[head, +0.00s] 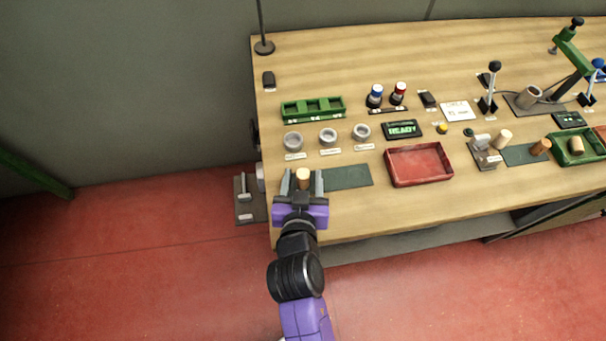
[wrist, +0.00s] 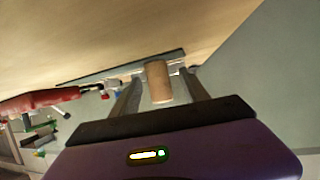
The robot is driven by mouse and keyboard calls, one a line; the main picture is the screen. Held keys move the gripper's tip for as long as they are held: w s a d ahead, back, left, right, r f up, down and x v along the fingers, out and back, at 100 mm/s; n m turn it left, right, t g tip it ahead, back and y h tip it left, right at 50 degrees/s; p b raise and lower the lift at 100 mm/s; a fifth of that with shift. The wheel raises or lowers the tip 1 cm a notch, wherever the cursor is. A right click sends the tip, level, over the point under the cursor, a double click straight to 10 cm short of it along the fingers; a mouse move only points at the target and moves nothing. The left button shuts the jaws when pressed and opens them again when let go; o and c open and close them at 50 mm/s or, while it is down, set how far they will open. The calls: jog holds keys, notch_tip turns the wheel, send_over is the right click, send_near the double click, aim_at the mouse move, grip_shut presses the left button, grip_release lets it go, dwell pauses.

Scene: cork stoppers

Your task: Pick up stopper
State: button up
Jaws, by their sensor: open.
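A light tan cork stopper (head: 303,177) stands near the front left of the wooden bench, at the left end of a dark green mat (head: 346,176). My gripper (head: 303,182) is open, with one finger on each side of this stopper. The wrist view shows the stopper (wrist: 158,82) between the two open fingers (wrist: 160,90), with a gap visible on either side. More stoppers are at the right: a pale one (head: 503,138), a brown one (head: 541,147) and one in a green tray (head: 576,145).
A red tray (head: 419,180) sits right of the mat. Three grey cups (head: 328,136) and a green rack (head: 313,118) stand behind my gripper. A grey lever unit (head: 484,155) and a green press (head: 572,68) are at the right. The bench's left edge is close to my gripper.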

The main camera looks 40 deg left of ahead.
jog(key=shift+w+a+f, duration=0.1)
jog(key=shift+w, duration=0.05)
grip_shut()
dwell(0.4)
